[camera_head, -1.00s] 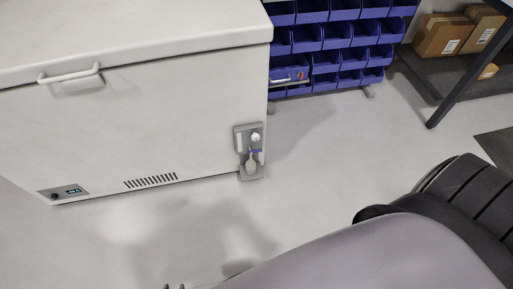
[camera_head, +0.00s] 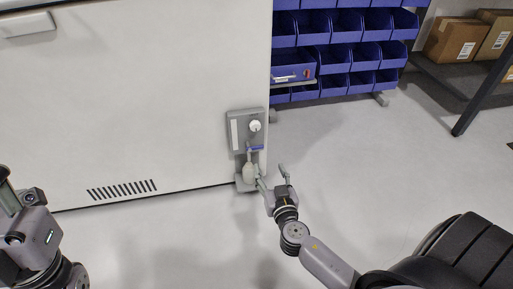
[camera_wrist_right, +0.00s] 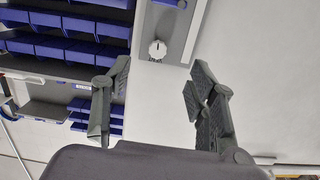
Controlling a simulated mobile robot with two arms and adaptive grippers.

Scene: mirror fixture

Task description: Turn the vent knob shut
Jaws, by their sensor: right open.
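The vent knob (camera_head: 255,125) is a small white round knob at the top of a grey panel (camera_head: 236,118) on the white chest freezer's right end. It also shows in the right wrist view (camera_wrist_right: 157,50), beyond and roughly between the fingertips. My right gripper (camera_head: 272,174) is open and empty, below and slightly right of the knob, apart from it. In the wrist view its fingers (camera_wrist_right: 160,72) are spread wide. My left arm shows at the lower left edge of the head view; its gripper (camera_head: 8,190) is cut off and its jaws are unclear.
The white freezer (camera_head: 130,100) fills the left. Blue bins (camera_head: 340,55) and a shelf with cardboard boxes (camera_head: 452,40) stand behind.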

